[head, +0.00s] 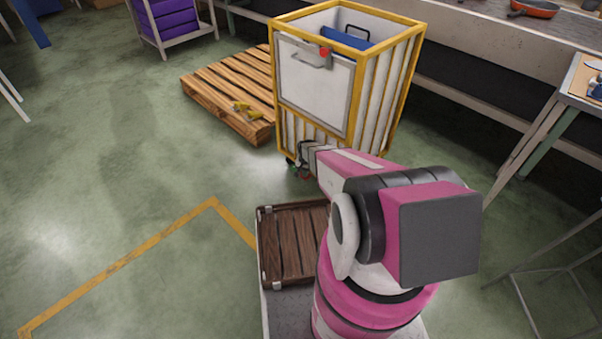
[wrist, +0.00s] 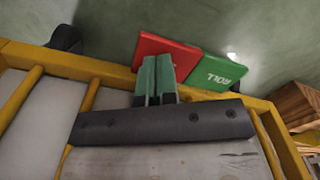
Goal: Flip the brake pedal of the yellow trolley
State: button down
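The yellow trolley (head: 277,90) has a yellow frame and pale panels and stands upright ahead of me. Its brake pedal is low on the near side, with a red part (wrist: 180,50) and a green part (wrist: 218,73) marked ROLL, side by side in the wrist view. In the head view the pedal is small and partly hidden by my arm. My gripper (wrist: 156,60) has its green fingers close together with only a thin gap, holding nothing visible. Its fingertips overlap the red part's lower edge; I cannot tell whether they touch. In the head view my gripper (head: 305,160) is by the trolley's lower front.
A wooden pallet (head: 212,88) with a small yellow object lies left of the trolley. A long bench (head: 470,50) runs behind it, with a pan (head: 533,9). A table (head: 585,88) stands at right. The green floor at left is open.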

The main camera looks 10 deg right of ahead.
jog(key=shift+r, duration=3.45)
